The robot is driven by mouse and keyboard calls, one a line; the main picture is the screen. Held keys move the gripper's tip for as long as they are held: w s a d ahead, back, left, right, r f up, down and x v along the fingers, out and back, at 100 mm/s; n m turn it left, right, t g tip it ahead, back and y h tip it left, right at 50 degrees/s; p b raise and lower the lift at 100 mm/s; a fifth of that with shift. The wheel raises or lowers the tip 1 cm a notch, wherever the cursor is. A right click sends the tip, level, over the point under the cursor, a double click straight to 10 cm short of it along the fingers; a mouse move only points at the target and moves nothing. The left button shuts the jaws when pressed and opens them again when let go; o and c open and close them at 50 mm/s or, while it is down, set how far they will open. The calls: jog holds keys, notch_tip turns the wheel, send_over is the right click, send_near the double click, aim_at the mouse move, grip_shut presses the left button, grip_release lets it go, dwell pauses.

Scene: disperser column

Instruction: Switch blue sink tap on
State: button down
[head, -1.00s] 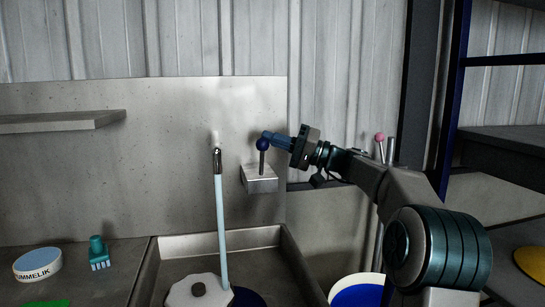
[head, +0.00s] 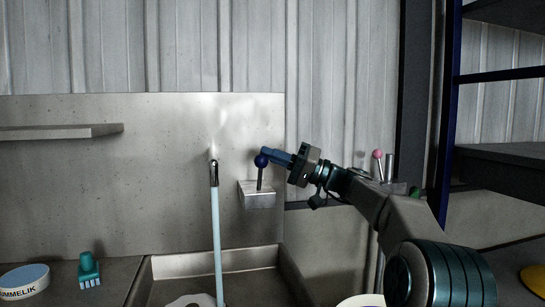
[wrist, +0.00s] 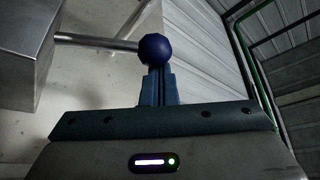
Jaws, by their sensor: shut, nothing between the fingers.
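A dark blue ball knob (head: 261,161) sits on a thin metal lever that stands nearly upright from a metal block (head: 256,197) on the sink's back wall. In the wrist view, the ball (wrist: 155,49) and its metal rod show right in front of my fingertips. My gripper (head: 268,153) is shut with nothing between its fingers. The blue fingertips (wrist: 158,82) are at the ball and look to touch it. Left of the lever, a metal spout (head: 213,170) has a pale blue stream (head: 217,245) running down from it into the sink (head: 200,266).
A pink-knobbed lever (head: 377,155) is behind my arm. A dark rack (head: 505,152) stands at right.

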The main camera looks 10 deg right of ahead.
jog(key=v, duration=1.3)
jog(key=shift+d+f+p, duration=0.15)
jog(key=shift+d+p, duration=0.2)
jog(key=shift+p, duration=0.1)
jog(key=shift+s, duration=0.1)
jog(key=s+a+f+m+g+h+p, duration=0.25)
jog(key=a+h+p, duration=0.2)
jog(key=a, duration=0.45)
jog(key=s+a+f+m+g+h+p, duration=0.2)
jog(key=s+a+f+h+p, duration=0.15)
jog(key=a+p, duration=0.4)
jog(key=s+d+f+h+p, duration=0.1)
jog(key=s+h+p, duration=0.4)
jog(key=s, duration=0.6)
jog(key=s+d+f+h+p, duration=0.1)
jog(key=s+f+h+p, duration=0.1)
jog(key=s+h+p, duration=0.4)
jog(key=s+h, duration=0.1)
jog(key=s, duration=0.4)
jog(key=shift+s+d+p, duration=0.3)
jog(key=shift+s+d, duration=0.05)
